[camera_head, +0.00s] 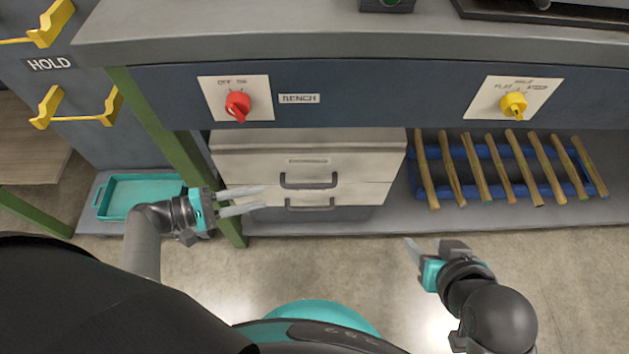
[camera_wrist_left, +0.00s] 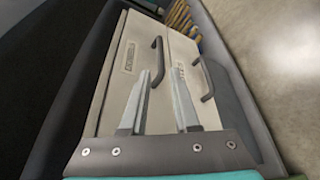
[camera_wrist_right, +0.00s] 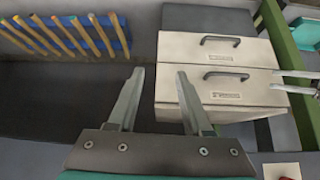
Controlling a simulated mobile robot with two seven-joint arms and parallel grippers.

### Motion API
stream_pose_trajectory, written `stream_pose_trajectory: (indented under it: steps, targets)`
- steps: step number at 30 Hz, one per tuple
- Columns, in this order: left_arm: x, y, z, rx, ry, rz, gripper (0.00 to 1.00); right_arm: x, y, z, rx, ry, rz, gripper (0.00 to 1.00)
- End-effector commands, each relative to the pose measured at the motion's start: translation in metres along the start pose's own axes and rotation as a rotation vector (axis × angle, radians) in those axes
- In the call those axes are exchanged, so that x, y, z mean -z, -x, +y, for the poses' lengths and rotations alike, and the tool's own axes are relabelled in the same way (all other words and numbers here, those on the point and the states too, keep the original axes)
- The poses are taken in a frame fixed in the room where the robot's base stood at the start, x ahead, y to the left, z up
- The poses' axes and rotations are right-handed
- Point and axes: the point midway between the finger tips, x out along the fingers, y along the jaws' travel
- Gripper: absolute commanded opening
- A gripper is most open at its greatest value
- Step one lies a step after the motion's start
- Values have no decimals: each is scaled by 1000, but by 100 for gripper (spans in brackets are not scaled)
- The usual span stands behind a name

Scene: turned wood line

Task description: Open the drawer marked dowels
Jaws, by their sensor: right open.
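A pale cabinet (camera_head: 235,140) stands under the bench with two drawers, one above the other, and both look shut. The upper drawer (camera_head: 240,170) has a dark bar handle (camera_head: 309,184) and a small label (camera_head: 308,161). The lower drawer (camera_wrist_right: 175,50) has a similar handle (camera_wrist_right: 220,40) and its own label (camera_wrist_right: 220,58). Neither label is legible, so I cannot tell which reads dowels. My left gripper (camera_head: 265,198) is open and empty, in front of the drawers' left part, short of the handles. My right gripper (camera_head: 407,240) is open and empty, right of and in front of the cabinet.
A green bench leg (camera_head: 160,130) stands left of the cabinet, close to my left gripper. A teal tray (camera_head: 140,178) lies further left. A blue rack (camera_head: 510,150) with several wooden rods lies to the right. Red (camera_head: 237,105) and yellow (camera_head: 513,104) knobs sit on the bench front above.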

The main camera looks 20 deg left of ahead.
Motion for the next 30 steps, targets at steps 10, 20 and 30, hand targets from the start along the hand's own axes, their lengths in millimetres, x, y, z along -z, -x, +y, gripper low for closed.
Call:
stream_pose_trajectory:
  steps: [10, 20, 30]
  targets:
    - [0, -44, -1, 0, -2, -1, 30, 15, -16, -20, 53, 0, 180, 50]
    - [0, -78, -2, 2, 0, -1, 30, 28, -22, -38, 104, -14, 358, 50]
    - [0, -109, -2, 2, 0, -1, 30, 39, -19, -55, 153, -41, 540, 50]
